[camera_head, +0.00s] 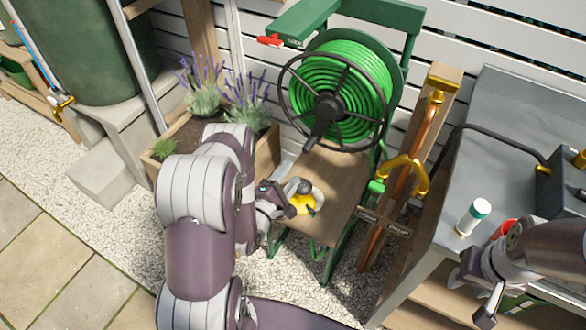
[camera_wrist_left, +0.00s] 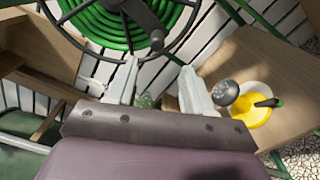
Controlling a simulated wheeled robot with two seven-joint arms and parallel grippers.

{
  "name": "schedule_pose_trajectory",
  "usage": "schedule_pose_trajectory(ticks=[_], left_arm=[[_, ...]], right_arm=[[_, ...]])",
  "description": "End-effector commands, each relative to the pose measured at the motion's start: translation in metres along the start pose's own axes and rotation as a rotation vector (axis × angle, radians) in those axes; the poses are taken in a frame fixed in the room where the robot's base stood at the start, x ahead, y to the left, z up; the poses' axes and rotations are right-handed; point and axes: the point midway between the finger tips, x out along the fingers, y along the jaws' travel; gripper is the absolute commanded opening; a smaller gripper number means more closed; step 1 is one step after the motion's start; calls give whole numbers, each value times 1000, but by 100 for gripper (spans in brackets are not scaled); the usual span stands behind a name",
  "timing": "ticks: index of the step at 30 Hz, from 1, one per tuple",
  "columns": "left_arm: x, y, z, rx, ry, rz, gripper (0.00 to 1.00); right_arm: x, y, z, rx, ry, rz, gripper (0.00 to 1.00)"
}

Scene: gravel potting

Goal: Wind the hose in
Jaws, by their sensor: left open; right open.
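The hose reel stands against the slatted fence, with the coiled green hose (camera_head: 362,82) behind a black spoked wheel (camera_head: 289,87). The hose also fills the top of the left wrist view (camera_wrist_left: 97,27). A dark crank handle (camera_head: 319,133) juts from the wheel; its round end (camera_wrist_left: 157,40) shows in the left wrist view. My left gripper (camera_head: 285,170) is open below the wheel, above the wooden shelf. Its two pale fingers (camera_wrist_left: 162,78) point at the reel, short of the handle, with nothing between them. My right gripper (camera_head: 482,300) is open at the lower right, by the bench edge.
A lavender planter (camera_head: 265,155) stands left. A post with brass pipework (camera_head: 405,165) and a grey bench (camera_head: 500,115) stand right.

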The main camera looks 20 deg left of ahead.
Motion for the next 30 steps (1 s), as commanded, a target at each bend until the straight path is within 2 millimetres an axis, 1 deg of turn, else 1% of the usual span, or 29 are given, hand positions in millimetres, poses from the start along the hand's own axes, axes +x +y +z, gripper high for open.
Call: schedule_pose_trajectory(ticks=[1, 2, 3, 4, 5, 6, 7, 8, 9, 11, 12, 15, 18, 21, 23, 26, 30], left_arm=[[3, -25, -12, 6, -6, 11, 52], [5, -35, -17, 13, -12, 22, 52], [8, -48, -23, 23, -23, 41, 52], [10, -57, -28, 60, -32, 63, 52], [12, -63, -31, 140, -42, 92, 52], [15, -70, -35, 303, -48, 139, 52], [16, -70, -35, 448, -47, 176, 52], [16, -68, -34, 589, -40, 210, 52], [16, -65, -33, 777, -23, 253, 52], [15, -59, -30, 1057, 16, 310, 52], [14, -54, -28, 1236, 50, 341, 52], [11, -37, -20, 1620, 141, 388, 52], [9, -34, -19, 1875, 212, 403, 52], [10, -32, -18, 2002, 248, 404, 52], [13, -31, -18, 2031, 255, 404, 52], [28, -26, -15, 2036, 255, 405, 52], [61, -15, -9, 2034, 256, 408, 52]], right_arm=[[34, 0, 4, 0, -1, 0, 43], [51, 0, 6, 0, -1, 0, 43], [76, 0, 10, 0, -2, 0, 43], [94, 0, 12, 0, -2, 0, 43], [112, 0, 14, 0, -3, 0, 43], [136, 0, 17, 0, -3, 0, 43], [147, 0, 19, 0, -4, 0, 43], [154, 0, 20, 0, -4, 0, 43], [162, 0, 21, 0, -4, 0, 43], [170, 0, 21, 0, -2, 0, 43], [172, 0, 21, 0, -2, 0, 43], [163, 0, 20, 0, -1, 0, 43], [162, 0, 20, 0, -1, 0, 43], [162, 0, 20, 0, -1, 0, 43], [162, 0, 20, 0, -1, 0, 43], [164, 0, 20, 0, -2, 0, 43], [171, 0, 21, 0, -2, 0, 43]])
